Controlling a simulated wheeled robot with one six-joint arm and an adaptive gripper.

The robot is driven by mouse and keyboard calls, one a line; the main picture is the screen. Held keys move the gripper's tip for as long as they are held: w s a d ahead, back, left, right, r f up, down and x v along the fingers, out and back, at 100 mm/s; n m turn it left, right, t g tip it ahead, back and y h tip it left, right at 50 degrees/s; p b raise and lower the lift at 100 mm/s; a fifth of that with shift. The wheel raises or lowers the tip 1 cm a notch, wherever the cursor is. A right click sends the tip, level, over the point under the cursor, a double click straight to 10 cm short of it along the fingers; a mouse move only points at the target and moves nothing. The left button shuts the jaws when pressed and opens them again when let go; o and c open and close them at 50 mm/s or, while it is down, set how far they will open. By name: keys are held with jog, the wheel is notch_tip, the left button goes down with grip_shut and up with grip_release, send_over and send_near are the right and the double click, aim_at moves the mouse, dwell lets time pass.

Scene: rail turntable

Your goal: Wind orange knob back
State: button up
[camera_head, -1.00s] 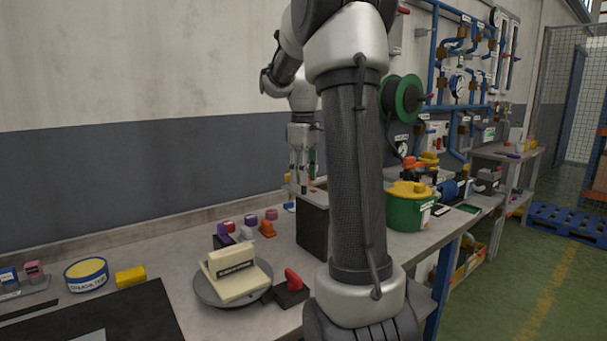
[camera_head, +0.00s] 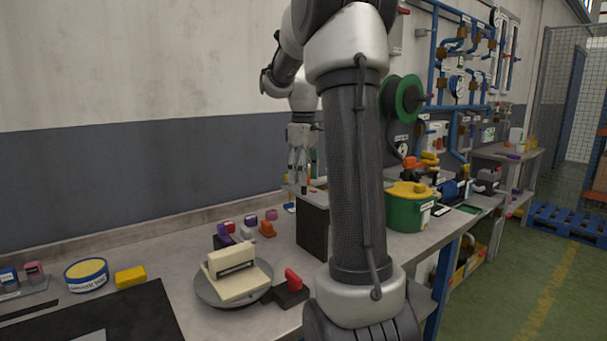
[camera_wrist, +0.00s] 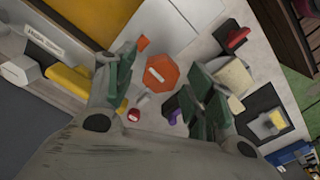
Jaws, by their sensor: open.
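The orange knob (camera_wrist: 162,73) shows in the wrist view as an octagon with a pale bar on its face. It lies between and slightly beyond the fingers of my gripper (camera_wrist: 160,88). The fingers are apart, with a visible gap to the knob on both sides. In the head view, my gripper (camera_head: 303,184) points down above the back of the bench, behind a dark box (camera_head: 312,231); I cannot make out the knob there. A grey turntable disc (camera_head: 207,291) carries a cream block (camera_head: 238,287) at the front.
A red handle (camera_head: 293,279) on a dark base stands beside the disc. Several small coloured blocks, including an orange one (camera_head: 267,230), stand behind it. A green pot with a yellow lid (camera_head: 405,214) is at the right. My arm hides part of the bench.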

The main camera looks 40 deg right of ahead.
notch_tip(320, 180, up, 12)
dwell(0.5)
dwell(0.4)
